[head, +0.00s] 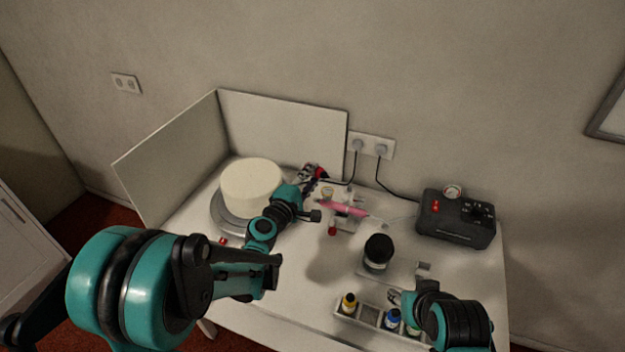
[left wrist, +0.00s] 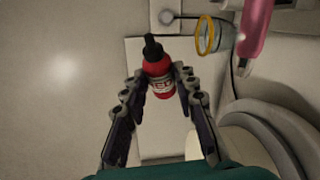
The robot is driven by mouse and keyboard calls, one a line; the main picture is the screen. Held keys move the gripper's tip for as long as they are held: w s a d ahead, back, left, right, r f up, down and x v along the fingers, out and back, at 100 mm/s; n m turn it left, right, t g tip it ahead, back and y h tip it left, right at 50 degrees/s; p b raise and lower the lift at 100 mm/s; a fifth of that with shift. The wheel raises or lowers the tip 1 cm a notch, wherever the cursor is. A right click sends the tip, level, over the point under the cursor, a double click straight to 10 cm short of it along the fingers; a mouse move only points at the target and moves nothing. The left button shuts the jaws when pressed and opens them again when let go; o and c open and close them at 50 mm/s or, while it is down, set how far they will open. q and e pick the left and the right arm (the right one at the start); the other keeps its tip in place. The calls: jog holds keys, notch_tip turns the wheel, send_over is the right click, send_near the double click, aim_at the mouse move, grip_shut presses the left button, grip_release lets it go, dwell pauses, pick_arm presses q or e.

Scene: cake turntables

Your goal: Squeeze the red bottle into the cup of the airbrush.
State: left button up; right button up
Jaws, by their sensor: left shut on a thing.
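The red bottle (left wrist: 159,83) with a black tip and a "RED" label is held between the fingertips of my left gripper (left wrist: 158,80) in the left wrist view. Its tip points toward the top of that picture, apart from the cup. In the head view the bottle (head: 319,170) and left gripper (head: 313,178) are small, behind the airbrush. The pink airbrush (head: 345,208) rests on a stand; it also shows in the left wrist view (left wrist: 256,28). Its yellow-rimmed cup (left wrist: 206,36) lies right of the bottle. My right gripper (head: 396,298) is near the bottle rack, its fingers partly hidden.
A white cake (head: 251,187) stands on a turntable (head: 230,226), with white screens behind. A rack (head: 369,314) holds yellow (head: 349,304) and blue (head: 392,319) bottles. A dark jar (head: 377,252) and a black compressor (head: 455,218) stand on the right of the table.

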notch_tip(320, 180, down, 2)
jog(key=shift+f+b, duration=0.1)
jog(key=shift+b, duration=0.8)
pick_arm(q)
jog(key=m+t+b, duration=0.1)
jog(key=m, duration=0.2)
jog(key=m+t+h+b, duration=0.1)
jog(key=m+b, duration=0.1)
jog(key=m, duration=0.2)
jog(key=shift+s, duration=0.15)
pick_arm(e)
notch_tip(320, 180, down, 3)
jog(key=shift+f, duration=0.1)
pick_arm(q)
jog(key=shift+s+d+r+m+t+h, duration=0.15)
jog(key=shift+m+h, duration=0.15)
jog(key=shift+m, duration=0.25)
jog(key=shift+w+r+m+t+h, duration=0.1)
jog(key=shift+r+m+t+h, duration=0.15)
jog(key=shift+m, duration=0.35)
jog(key=shift+s+d+r+m+t+h, duration=0.1)
jog(key=shift+m+h, duration=0.25)
jog(key=shift+m, duration=0.2)
pick_arm(e)
jog(key=shift+r, duration=0.2)
pick_arm(q)
jog(key=shift+c, duration=0.3)
jog(key=shift+c, duration=0.8)
dwell(2.8)
